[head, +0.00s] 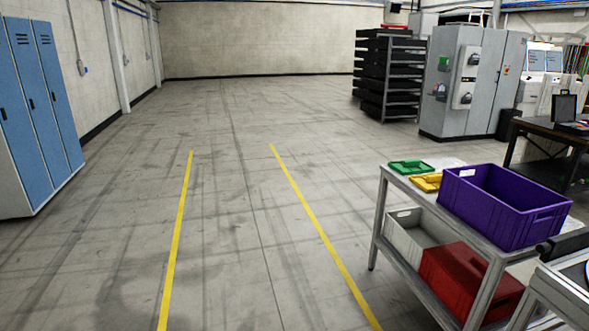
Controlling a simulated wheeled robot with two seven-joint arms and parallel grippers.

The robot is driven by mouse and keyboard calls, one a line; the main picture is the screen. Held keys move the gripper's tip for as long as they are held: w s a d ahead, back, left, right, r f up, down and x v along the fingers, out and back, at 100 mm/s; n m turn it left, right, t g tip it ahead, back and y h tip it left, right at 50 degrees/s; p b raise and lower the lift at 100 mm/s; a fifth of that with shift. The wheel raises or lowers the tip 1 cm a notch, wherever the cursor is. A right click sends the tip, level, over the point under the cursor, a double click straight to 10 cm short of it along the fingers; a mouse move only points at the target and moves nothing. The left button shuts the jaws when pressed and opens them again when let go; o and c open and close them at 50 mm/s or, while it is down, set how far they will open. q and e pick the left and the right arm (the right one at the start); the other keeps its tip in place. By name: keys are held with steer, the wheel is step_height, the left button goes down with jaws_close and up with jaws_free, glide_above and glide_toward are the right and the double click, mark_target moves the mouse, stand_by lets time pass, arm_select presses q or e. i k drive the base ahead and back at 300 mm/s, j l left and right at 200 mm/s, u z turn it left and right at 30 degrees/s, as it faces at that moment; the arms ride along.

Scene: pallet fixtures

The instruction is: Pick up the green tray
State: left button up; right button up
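The green tray (411,167) is small and shallow and lies flat on the top of a grey cart (392,177), near its far left corner. A yellow tray (427,182) lies just in front of it, to its right. A large purple crate (505,207) stands on the same cart top, to the right of both trays. The green tray is in plain sight, with nothing covering it. Neither of my grippers shows in the head view.
A white bin (404,236) and a red crate (455,274) are on the cart's lower shelf. Blue lockers (38,115) stand at the left. A black rack (388,75) and grey cabinet (460,85) stand behind. The floor between the yellow lines is clear.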

mark_target(406, 167)
steer(key=i+j, duration=0.1)
steer(key=i, duration=0.5)
steer(key=i+j+z, duration=0.1)
steer(key=i, duration=0.55)
steer(key=i+j, duration=0.1)
steer(key=i, duration=0.5)
steer(key=z, duration=0.05)
